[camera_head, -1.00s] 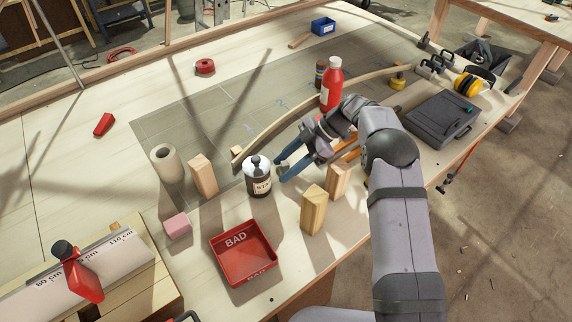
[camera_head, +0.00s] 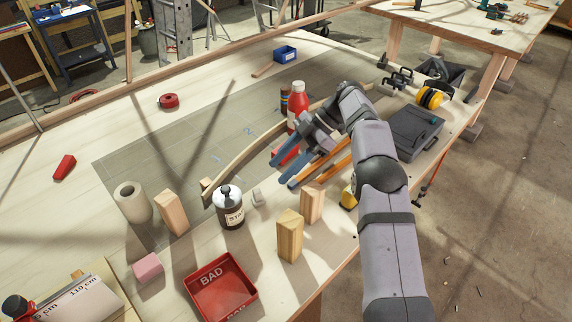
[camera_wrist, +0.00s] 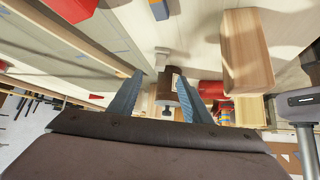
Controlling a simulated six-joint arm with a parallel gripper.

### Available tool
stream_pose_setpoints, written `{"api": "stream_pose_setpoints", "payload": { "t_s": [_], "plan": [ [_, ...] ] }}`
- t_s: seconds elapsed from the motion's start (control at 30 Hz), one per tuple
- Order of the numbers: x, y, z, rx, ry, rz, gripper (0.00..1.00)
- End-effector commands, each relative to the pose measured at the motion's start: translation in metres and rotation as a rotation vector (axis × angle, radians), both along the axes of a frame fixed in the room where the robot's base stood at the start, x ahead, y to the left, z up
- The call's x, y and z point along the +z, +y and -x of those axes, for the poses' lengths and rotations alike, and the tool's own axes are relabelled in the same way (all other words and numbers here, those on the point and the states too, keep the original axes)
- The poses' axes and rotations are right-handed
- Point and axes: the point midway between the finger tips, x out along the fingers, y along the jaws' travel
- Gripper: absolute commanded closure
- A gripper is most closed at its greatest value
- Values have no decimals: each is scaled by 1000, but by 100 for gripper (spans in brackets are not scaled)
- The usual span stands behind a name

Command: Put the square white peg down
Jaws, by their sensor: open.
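The square white peg (camera_head: 257,197) is a small pale block on the bench, just right of the stain jar (camera_head: 230,207). I cannot tell whether it stands or lies. My gripper (camera_head: 278,172) has blue fingers, spread apart and empty, above and behind the peg in the head view, clear of it. In the wrist view the gripper (camera_wrist: 160,78) shows open fingers; a small pale piece (camera_wrist: 162,56) beyond the tips looks like the peg.
A bent lath (camera_head: 240,157) runs behind the jar. Wood blocks (camera_head: 290,236) and the red BAD tray (camera_head: 222,288) stand in front.

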Motion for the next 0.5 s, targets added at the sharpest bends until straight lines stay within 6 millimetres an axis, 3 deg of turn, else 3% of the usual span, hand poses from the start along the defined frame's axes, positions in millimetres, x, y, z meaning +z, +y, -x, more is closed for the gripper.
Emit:
{"api": "stream_pose_setpoints", "payload": {
  "t_s": [0.5],
  "plan": [
    [8,-7,-2,1,1,0,56]
  ]
}}
